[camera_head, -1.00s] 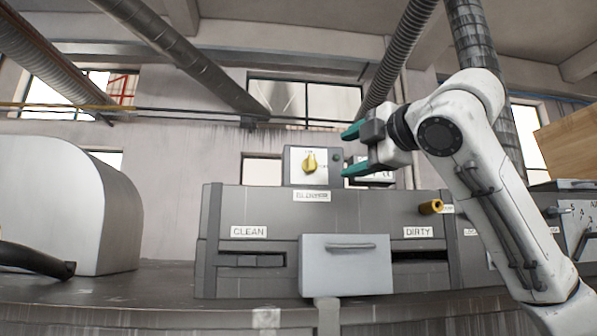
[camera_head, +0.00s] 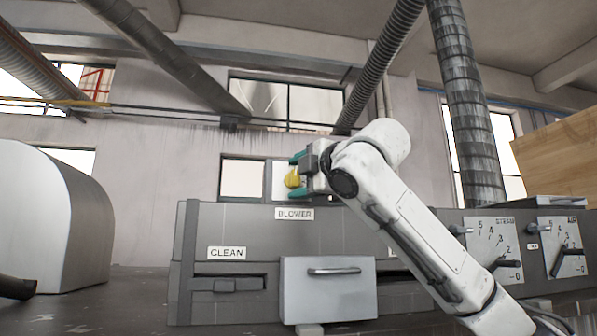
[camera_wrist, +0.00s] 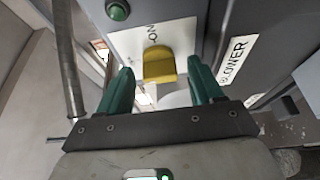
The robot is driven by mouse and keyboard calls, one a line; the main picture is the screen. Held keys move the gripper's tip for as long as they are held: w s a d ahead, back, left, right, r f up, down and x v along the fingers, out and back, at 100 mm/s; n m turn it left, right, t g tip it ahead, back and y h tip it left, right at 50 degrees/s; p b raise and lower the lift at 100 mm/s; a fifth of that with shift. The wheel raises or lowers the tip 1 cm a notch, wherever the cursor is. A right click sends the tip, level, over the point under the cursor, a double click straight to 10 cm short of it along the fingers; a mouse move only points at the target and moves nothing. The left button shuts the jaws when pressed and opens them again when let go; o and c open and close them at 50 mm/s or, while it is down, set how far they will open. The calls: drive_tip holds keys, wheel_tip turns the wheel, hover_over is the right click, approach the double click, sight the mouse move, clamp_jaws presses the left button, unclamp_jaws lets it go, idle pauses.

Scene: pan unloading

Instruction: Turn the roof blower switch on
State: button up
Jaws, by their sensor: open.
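The blower switch is a yellow rotary knob (camera_head: 292,178) on a white plate, on a box on top of the grey machine (camera_head: 240,225). A "BLOWER" label (camera_head: 294,214) is below it. In the wrist view the yellow knob (camera_wrist: 159,66) stands ahead of and between my fingertips, with "ON" printed on the plate (camera_wrist: 185,38) beside it. My gripper (camera_wrist: 158,82) is open, with one teal finger to each side of the knob. I cannot tell whether either finger touches it. In the head view my gripper (camera_head: 297,177) overlaps the box and hides part of the plate.
A green round button (camera_wrist: 117,10) is on the same box. A grey drawer front (camera_head: 328,290) and a "CLEAN" slot (camera_head: 228,284) are below. Steam and air lever panels (camera_head: 492,245) are at right. A white rounded housing (camera_head: 60,220) stands at left.

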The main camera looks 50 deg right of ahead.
drive_tip(key=shift+w, duration=0.2)
drive_tip(key=shift+f, duration=0.1)
drive_tip(key=c, duration=1.1)
